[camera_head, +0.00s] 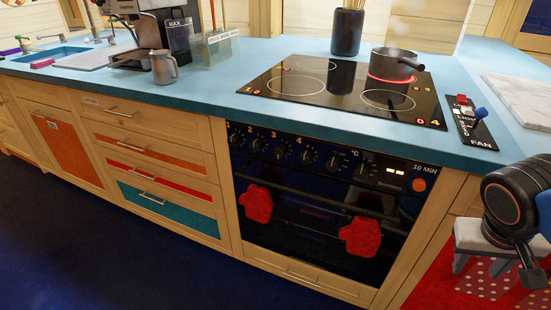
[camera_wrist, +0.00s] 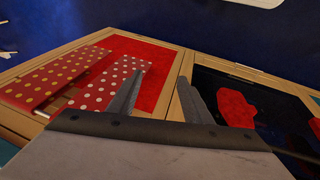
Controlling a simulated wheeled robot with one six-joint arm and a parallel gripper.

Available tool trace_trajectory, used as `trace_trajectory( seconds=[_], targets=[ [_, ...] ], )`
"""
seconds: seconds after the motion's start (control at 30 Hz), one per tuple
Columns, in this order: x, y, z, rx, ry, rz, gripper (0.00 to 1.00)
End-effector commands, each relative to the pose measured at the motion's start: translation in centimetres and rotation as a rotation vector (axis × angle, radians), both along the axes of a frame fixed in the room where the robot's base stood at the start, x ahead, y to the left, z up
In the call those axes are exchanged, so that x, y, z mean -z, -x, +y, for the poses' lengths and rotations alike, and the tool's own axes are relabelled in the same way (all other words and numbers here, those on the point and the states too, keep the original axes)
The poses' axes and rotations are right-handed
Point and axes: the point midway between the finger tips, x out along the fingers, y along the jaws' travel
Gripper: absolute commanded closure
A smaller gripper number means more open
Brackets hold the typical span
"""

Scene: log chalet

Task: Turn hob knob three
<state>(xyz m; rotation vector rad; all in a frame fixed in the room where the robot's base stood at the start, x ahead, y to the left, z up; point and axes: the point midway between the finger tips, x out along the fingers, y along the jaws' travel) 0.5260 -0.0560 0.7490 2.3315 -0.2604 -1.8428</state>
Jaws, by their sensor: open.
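Hob knob three (camera_head: 279,152) is a small dark knob on the black front panel of the oven, below the digit 3, in a row of similar knobs. Its pointer is too small to read. My gripper is at the far right of the head view, partly cut off by the edge, well to the right of the knob. In the wrist view my gripper (camera_wrist: 160,97) has its two grey fingers apart with nothing between them. The knob cannot be made out in the wrist view.
A dark pan (camera_head: 394,63) stands on a glowing ring of the black hob (camera_head: 335,98). Red mitts (camera_head: 257,204) hang on the oven front. The blue counter edge overhangs the panel. A red cabinet front (camera_wrist: 150,62) and dotted cloths lie near my gripper. The floor before the oven is clear.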

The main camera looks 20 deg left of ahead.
Motion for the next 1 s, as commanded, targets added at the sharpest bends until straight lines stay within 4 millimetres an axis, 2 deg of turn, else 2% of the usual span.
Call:
trace_trajectory(
  seconds=[0.27,0.57,0.77,1.0],
  targets=[
    [-0.2,-3.3,2.7,0.011,0.179,-0.022,0.55],
    [-1.1,-7.0,7.7,0.008,0.352,-0.166,0.55],
    [-1.8,-9.0,12.7,-0.010,0.430,-0.320,0.55],
    [-2.7,-10.2,20.4,-0.053,0.466,-0.551,0.55]
  ],
)
